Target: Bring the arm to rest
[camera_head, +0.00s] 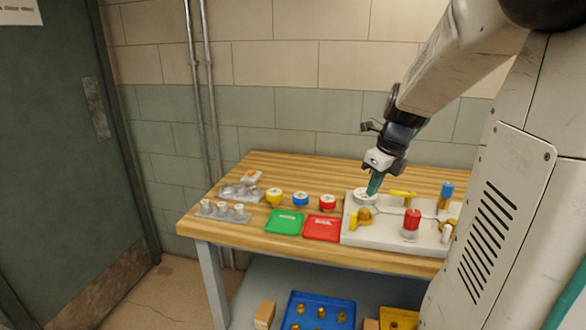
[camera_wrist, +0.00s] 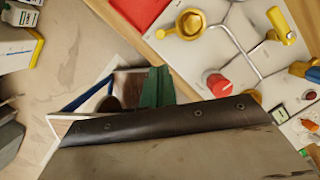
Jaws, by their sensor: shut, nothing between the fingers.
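My gripper (camera_head: 374,184) hangs from the arm at the right of the head view, teal fingertips pointing down. It is shut and empty. The tips are at a pale round part (camera_head: 364,195) at the back left corner of the white valve board (camera_head: 385,261); I cannot tell whether they touch it. The board carries a red knob (camera_head: 411,220), a blue-topped valve (camera_head: 447,190) and yellow handles (camera_head: 402,193). In the wrist view, the board (camera_wrist: 230,45) with its red knob (camera_wrist: 217,84) shows at the upper right, and a green finger (camera_wrist: 156,88) is near the middle.
The wooden table (camera_head: 270,165) also holds a green tray (camera_head: 284,222), a red tray (camera_head: 322,228), several coloured round parts (camera_head: 300,199) and grey fittings (camera_head: 223,210). A blue bin (camera_head: 318,311) stands on the lower shelf.

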